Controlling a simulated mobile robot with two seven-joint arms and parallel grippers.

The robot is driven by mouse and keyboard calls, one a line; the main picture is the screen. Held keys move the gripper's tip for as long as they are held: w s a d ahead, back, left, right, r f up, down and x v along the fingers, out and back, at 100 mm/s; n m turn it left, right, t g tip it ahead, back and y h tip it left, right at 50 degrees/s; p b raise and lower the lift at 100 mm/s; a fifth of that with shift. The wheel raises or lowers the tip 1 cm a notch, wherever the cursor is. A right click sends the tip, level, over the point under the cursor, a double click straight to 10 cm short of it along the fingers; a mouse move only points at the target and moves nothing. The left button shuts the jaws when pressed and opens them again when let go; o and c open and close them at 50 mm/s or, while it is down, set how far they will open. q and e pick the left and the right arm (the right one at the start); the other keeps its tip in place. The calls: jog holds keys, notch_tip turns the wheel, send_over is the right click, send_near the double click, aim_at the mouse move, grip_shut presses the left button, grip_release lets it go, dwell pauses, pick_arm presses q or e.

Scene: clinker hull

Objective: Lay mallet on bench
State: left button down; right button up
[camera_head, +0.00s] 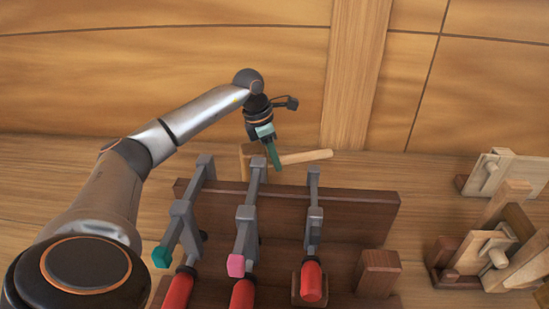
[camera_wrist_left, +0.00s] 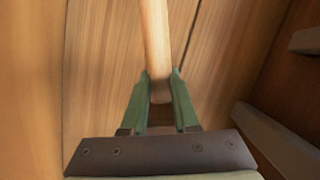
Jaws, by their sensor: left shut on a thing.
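The mallet has a pale wooden handle (camera_head: 306,157) and a head (camera_head: 249,160) partly hidden behind my gripper and a clamp. My left gripper (camera_head: 273,160) is shut on the mallet, behind the dark wooden rack. In the left wrist view the green fingers (camera_wrist_left: 160,102) close on the handle (camera_wrist_left: 154,40), which runs away toward the top. The bench (camera_head: 70,180) is the light wood surface behind the rack. I cannot tell whether the mallet touches it. My right gripper is not in view.
The dark rack (camera_head: 365,205) holds several grey clamps with red handles (camera_head: 311,280) between the camera and the mallet. Wooden hand tools (camera_head: 500,245) stand at the right. A plank wall (camera_head: 150,80) rises behind.

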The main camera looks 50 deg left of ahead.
pick_arm(q)
jog(key=c, duration=0.6)
grip_release()
jog(key=p+v, duration=0.1)
jog(key=v, duration=1.1)
jog(key=shift+r, duration=0.3)
jog(key=shift+p, duration=0.3)
